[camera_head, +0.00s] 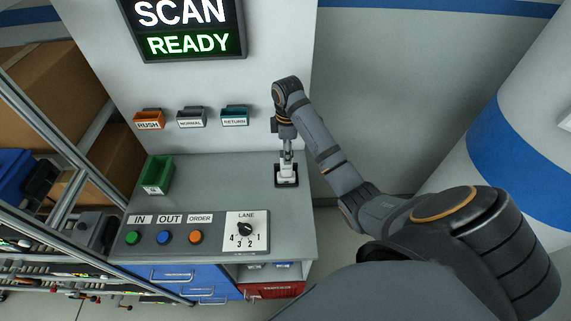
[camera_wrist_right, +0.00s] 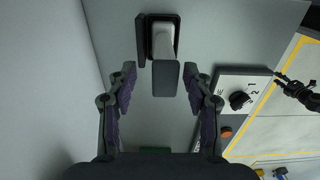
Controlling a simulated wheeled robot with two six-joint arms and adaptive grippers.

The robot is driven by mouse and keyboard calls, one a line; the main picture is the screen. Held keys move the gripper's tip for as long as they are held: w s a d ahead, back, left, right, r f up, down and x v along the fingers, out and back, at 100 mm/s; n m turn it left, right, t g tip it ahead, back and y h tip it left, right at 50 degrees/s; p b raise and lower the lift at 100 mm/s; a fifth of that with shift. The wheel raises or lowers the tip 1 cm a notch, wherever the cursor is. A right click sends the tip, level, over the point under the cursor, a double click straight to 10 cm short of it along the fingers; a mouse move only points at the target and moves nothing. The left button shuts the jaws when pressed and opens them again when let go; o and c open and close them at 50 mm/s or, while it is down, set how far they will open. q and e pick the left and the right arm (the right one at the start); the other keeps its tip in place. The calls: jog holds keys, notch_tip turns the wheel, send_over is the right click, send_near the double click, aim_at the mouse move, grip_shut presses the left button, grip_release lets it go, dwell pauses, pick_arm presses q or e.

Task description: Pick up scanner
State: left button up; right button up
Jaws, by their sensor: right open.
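The scanner (camera_head: 286,171) stands in a dark square holder at the right end of the grey workbench. In the right wrist view the scanner (camera_wrist_right: 164,74) shows a dark grey end and a pale body, with its holder (camera_wrist_right: 141,42) around the base. My right gripper (camera_wrist_right: 160,85) is open, with one finger on each side of the scanner's dark end and visible gaps to both. In the head view my right gripper (camera_head: 286,145) is small, pointing down just above the scanner. My left gripper is not in view.
The workbench (camera_head: 220,180) carries a green bin (camera_head: 157,175) and a panel with buttons and a lane dial (camera_head: 245,229). Labelled trays (camera_head: 191,117) hang on the wall under a screen (camera_head: 186,28) reading SCAN READY. A metal rack with boxes stands at left.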

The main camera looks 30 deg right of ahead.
aim_at(286, 167)
jog(key=f+b, duration=0.3)
jog(key=shift+s+a+f+b, duration=0.25)
jog(key=shift+f+b, duration=0.05)
jog(key=shift+b, duration=0.05)
jog(key=shift+f, duration=0.6)
jog(key=shift+w, duration=0.15)
jog(key=shift+r, duration=0.1)
jog(key=c, duration=0.7)
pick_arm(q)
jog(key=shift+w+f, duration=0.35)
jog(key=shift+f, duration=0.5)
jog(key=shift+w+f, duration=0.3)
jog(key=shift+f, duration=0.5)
pick_arm(e)
grip_shut()
